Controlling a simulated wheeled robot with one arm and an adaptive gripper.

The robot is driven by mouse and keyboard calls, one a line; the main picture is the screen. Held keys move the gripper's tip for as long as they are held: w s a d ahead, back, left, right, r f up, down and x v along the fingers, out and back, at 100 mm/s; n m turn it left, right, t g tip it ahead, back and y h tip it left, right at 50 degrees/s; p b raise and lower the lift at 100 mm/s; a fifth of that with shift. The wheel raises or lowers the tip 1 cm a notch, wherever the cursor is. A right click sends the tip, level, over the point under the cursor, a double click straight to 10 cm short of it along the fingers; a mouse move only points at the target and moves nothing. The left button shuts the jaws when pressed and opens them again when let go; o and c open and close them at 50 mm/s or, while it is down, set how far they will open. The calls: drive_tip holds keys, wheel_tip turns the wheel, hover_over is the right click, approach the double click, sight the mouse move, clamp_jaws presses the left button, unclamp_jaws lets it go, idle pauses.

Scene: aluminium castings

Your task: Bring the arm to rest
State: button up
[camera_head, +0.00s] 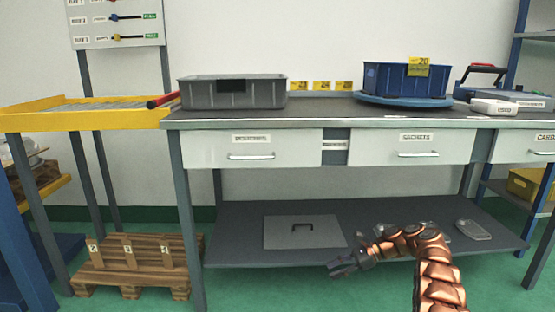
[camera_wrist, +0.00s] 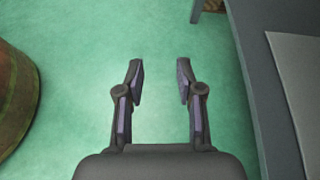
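My gripper (camera_wrist: 160,82) is open in the wrist view, with nothing between its two fingers and the green floor beneath them. In the head view my gripper (camera_head: 336,268) is at the end of my copper-coloured arm, in front of the bench's lower shelf. The arm bends over from the lower right and the gripper points left. The fingers are small and dark in that view.
A workbench (camera_head: 330,117) with drawers holds a grey bin (camera_head: 235,95) and a blue bin (camera_head: 385,78) on a blue disc. The lower shelf (camera_head: 235,228) carries a grey panel (camera_head: 290,238). A wooden pallet (camera_head: 115,258) lies left. Open floor (camera_wrist: 80,50) shows below my gripper.

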drive_tip(key=s+a+r+n+h+p, duration=0.15)
drive_tip(key=r+p, duration=0.35)
drive_tip(key=r, duration=0.5)
drive_tip(key=s+a+r+n+h+p, duration=0.1)
drive_tip(key=s+a+r+p, duration=0.2)
drive_tip(key=r, duration=0.6)
drive_tip(key=s+a+r+n+g+h+p, duration=0.1)
drive_tip(key=s+a+r+n+p, duration=0.1)
drive_tip(key=s+r+p, duration=0.65)
drive_tip(key=s+a+r+n+h+p, duration=0.15)
drive_tip(key=s+r+p, duration=0.3)
drive_tip(key=r, duration=0.65)
drive_tip(key=s+d+r+n+h+p, duration=0.2)
drive_tip(key=s+r+p, duration=0.5)
drive_tip(key=s, duration=0.5)
drive_tip(key=s+d+r+n+h+p, duration=0.2)
drive_tip(key=s+r+n+p, duration=0.3)
drive_tip(key=s, duration=0.8)
drive_tip(key=s+d+r+n+h+p, duration=0.3)
drive_tip(key=s+r+p, duration=0.7)
drive_tip(key=s+p, duration=0.1)
drive_tip(key=shift+s+n+h, duration=0.3)
drive_tip(key=shift+s+n, duration=0.1)
drive_tip(key=shift+s, duration=0.3)
